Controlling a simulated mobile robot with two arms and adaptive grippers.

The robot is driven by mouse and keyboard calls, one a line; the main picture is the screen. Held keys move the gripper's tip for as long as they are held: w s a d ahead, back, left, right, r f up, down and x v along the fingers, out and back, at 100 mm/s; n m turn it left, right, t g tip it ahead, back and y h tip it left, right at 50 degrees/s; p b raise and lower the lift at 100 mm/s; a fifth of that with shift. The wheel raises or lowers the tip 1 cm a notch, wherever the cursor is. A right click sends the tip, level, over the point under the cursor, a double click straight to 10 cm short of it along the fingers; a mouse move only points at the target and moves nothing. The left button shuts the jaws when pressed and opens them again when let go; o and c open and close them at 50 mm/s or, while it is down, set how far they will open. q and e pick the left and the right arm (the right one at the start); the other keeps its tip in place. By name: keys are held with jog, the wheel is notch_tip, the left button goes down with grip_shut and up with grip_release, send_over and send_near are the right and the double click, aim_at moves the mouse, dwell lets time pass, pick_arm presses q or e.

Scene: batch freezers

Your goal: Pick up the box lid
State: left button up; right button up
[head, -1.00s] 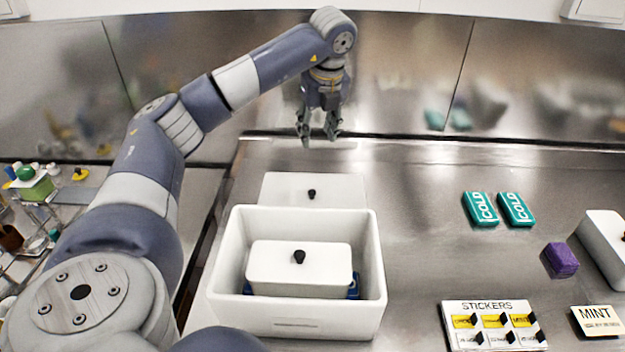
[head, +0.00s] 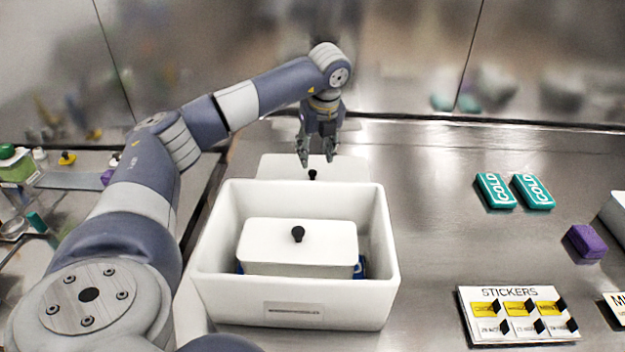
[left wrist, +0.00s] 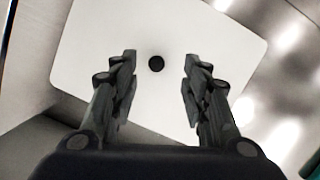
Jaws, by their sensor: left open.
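The box lid (head: 345,168) is a flat white rectangle with a small black knob, lying behind the open white box (head: 390,262). In the left wrist view the lid (left wrist: 200,30) fills the upper middle, with its round black knob between and beyond my fingers. My left gripper (head: 316,162) points down above the lid, close over the knob. It is open and empty; in the left wrist view its two fingers (left wrist: 157,78) stand wide apart. I cannot tell the exact height of the fingertips over the knob. My right gripper is not in view.
Inside the white box sits a smaller container with a white, black-knobbed cover (head: 320,242). To the right lie two teal COLD packs (head: 496,191), a purple block (head: 586,241) and a STICKERS board (head: 515,312). The steel counter between is clear.

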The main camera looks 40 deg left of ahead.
aim_at(313, 171)
pick_arm(q)
jog(key=x, duration=0.3)
jog(key=p+x, duration=0.1)
jog(key=x, duration=0.1)
jog(key=shift+s+d+f, duration=0.1)
jog(key=shift+s+f, duration=0.2)
jog(key=shift+f, duration=0.1)
jog(key=c, duration=1)
